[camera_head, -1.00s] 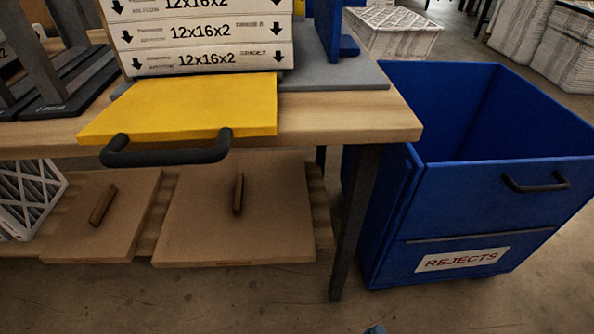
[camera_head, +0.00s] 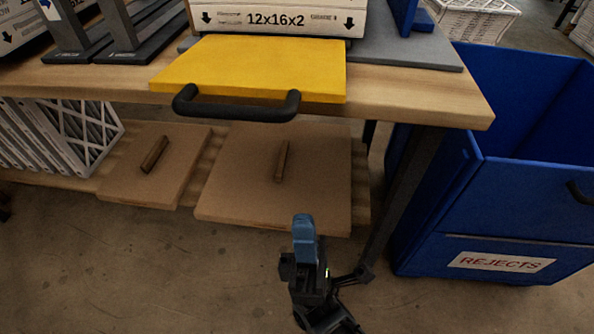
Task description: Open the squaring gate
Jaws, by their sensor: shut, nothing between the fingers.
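The squaring gate appears to be the yellow panel (camera_head: 255,68) with a black bar handle (camera_head: 237,105) along its front edge. It lies flat at the front of the wooden table (camera_head: 410,95), its handle sticking out past the table edge. White boxed filters (camera_head: 278,20) marked 12x16x2 stand behind it on a grey board (camera_head: 400,50). My gripper (camera_head: 304,222) has blue fingers, shut and empty. It is low in front of the table, below the handle and a little to its right, apart from it.
A blue REJECTS bin (camera_head: 510,210) stands right of the table. The lower shelf holds two brown panels (camera_head: 270,185) with wooden handles and several white filters (camera_head: 75,130). Dark metal stands (camera_head: 115,45) are on the table at left. The floor in front is open.

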